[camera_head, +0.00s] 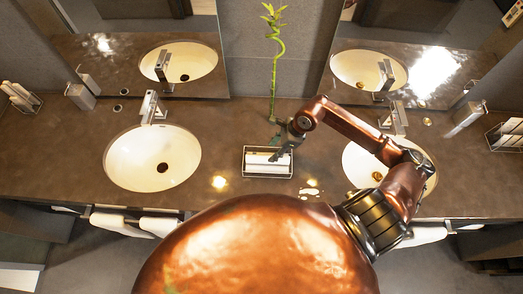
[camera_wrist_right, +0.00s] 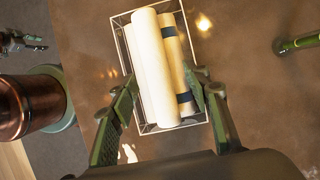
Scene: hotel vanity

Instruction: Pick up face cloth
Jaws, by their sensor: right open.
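White rolled face cloths (camera_head: 262,163) lie side by side in a small wire basket (camera_head: 244,172) at the middle of the counter. In the right wrist view, a thick plain roll (camera_wrist_right: 151,70) lies beside a thinner roll with dark bands (camera_wrist_right: 175,55). My right gripper (camera_head: 283,150) is open at the basket, pointing down. In the wrist view its fingers (camera_wrist_right: 162,85) show on either side of the rolls; I cannot tell whether they touch. A small dark jointed shape at upper left looks like my left gripper (camera_wrist_right: 22,42); its jaws are unclear.
A curly bamboo stem (camera_head: 274,75) stands behind the basket. Sinks lie left (camera_head: 130,165) and right (camera_head: 365,165), with taps behind. Other wire baskets stand at the far left (camera_head: 20,98) and far right (camera_head: 506,135). The counter between left sink and basket is clear.

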